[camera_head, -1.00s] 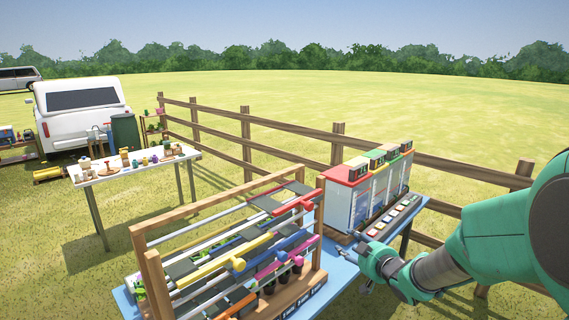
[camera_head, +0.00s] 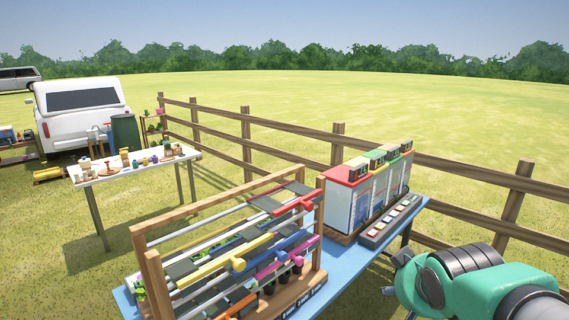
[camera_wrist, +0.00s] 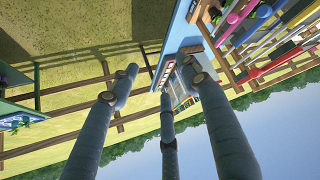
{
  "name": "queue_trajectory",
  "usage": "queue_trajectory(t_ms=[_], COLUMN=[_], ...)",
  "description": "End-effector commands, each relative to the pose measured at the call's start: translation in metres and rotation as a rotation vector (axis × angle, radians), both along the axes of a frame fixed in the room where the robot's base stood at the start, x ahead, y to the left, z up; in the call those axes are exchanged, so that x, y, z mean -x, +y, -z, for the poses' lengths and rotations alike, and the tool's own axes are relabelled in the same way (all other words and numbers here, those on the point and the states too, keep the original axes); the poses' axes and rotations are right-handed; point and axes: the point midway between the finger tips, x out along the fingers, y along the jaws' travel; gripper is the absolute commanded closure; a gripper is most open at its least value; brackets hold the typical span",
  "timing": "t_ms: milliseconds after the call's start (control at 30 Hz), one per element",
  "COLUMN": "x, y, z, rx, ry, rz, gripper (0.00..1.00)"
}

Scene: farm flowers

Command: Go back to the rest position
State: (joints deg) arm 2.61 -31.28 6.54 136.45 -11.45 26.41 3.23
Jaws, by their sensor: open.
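My gripper (camera_wrist: 163,85) is open and empty in the wrist view, its long grey fingers spread apart. The view past them is tilted, with the blue table (camera_wrist: 180,38) and the fence beyond the fingertips. In the head view my green and grey arm is at the lower right, off the right side of the blue table (camera_head: 345,262). Only a small grey tip of the gripper (camera_head: 388,290) shows there; the rest is hidden behind the arm or below the picture's edge. The gripper touches nothing that I can see.
A wooden rack (camera_head: 150,240) with coloured-handled trays stands on the blue table. Behind it are a white cabinet with coloured tops (camera_head: 362,203) and a button strip (camera_head: 390,222). A wooden fence (camera_head: 440,165) runs behind. A white table (camera_head: 130,172) with small items stands left.

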Motion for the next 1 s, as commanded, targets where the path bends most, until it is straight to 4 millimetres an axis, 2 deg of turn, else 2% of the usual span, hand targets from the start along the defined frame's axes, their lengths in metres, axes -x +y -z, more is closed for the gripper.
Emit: queue_trajectory(t_ms=[33, 200, 300, 400, 500, 600, 1000], x=[0.021, 0.088, 0.12, 0.142, 0.155, 0.16, 0.16], y=[0.005, 0.022, 0.032, 0.039, 0.044, 0.046, 0.046], z=[-0.002, 0.003, 0.006, 0.009, 0.01, 0.012, 0.012], rx=[-0.016, -0.078, -0.108, -0.131, -0.145, -0.149, -0.149], ry=[0.022, 0.124, 0.172, 0.207, 0.229, 0.239, 0.239], rz=[0.006, 0.016, 0.014, 0.01, 0.006, 0.004, 0.005], gripper=[0.53, 0.53, 0.53, 0.53, 0.53, 0.53, 0.53])
